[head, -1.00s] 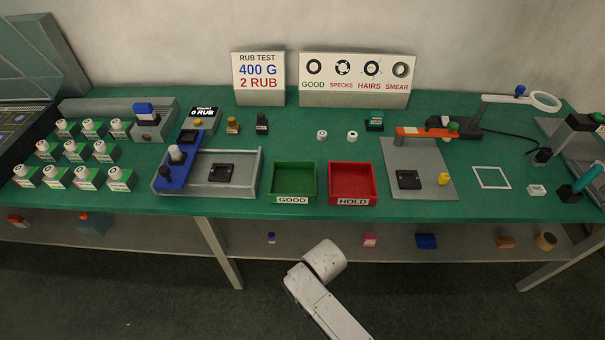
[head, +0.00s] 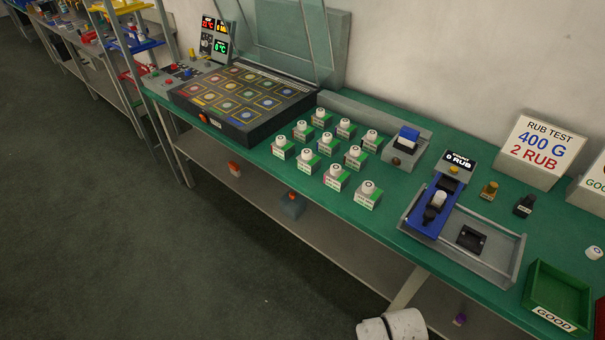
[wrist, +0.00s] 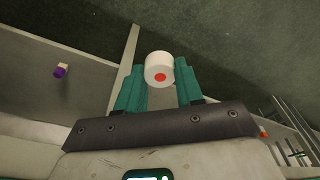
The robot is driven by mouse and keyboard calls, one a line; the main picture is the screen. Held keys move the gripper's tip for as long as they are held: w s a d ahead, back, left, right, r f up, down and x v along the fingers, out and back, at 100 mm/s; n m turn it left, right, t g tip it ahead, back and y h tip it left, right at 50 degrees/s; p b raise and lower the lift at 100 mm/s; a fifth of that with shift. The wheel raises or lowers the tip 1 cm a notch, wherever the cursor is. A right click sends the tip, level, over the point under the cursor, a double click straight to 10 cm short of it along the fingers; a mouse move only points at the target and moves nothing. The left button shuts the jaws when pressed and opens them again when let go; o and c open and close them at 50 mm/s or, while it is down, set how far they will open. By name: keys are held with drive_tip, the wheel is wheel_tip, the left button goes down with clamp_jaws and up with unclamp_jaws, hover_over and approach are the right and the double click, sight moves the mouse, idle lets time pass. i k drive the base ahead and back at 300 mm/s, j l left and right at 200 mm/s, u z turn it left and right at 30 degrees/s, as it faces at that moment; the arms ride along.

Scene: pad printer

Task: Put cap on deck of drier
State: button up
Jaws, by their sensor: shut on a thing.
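In the wrist view a white round cap (wrist: 158,68) with a red dot on its face sits between the two teal fingers of my gripper (wrist: 160,85). The fingers are shut on it, and it is clear of any surface. The head view shows only part of my pale arm at the bottom edge; the gripper and held cap are out of that picture. The drier (head: 244,104) appears to be the dark flat unit at the far left end of the green bench. Its deck has a grid of coloured squares with round marks, and a clear lid stands raised behind it.
Several white-capped pieces on green-and-white blocks (head: 337,177) stand right of the drier. A blue rub tester (head: 437,205), a green GOOD tray (head: 557,298) and a RUB TEST sign (head: 540,148) are farther right. Shelving (head: 130,50) stands at left. The floor before the bench is clear.

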sight(248, 112)
drive_tip(key=i+j, duration=0.25)
drive_tip(key=j, duration=0.2)
drive_tip(key=i+j+u, duration=0.1)
drive_tip(key=i+j, duration=0.2)
drive_tip(key=j, duration=0.2)
drive_tip(key=i+j, duration=0.25)
drive_tip(key=j, duration=0.2)
drive_tip(key=i+j+u, duration=0.1)
drive_tip(key=i+j, duration=0.2)
drive_tip(key=j, duration=0.15)
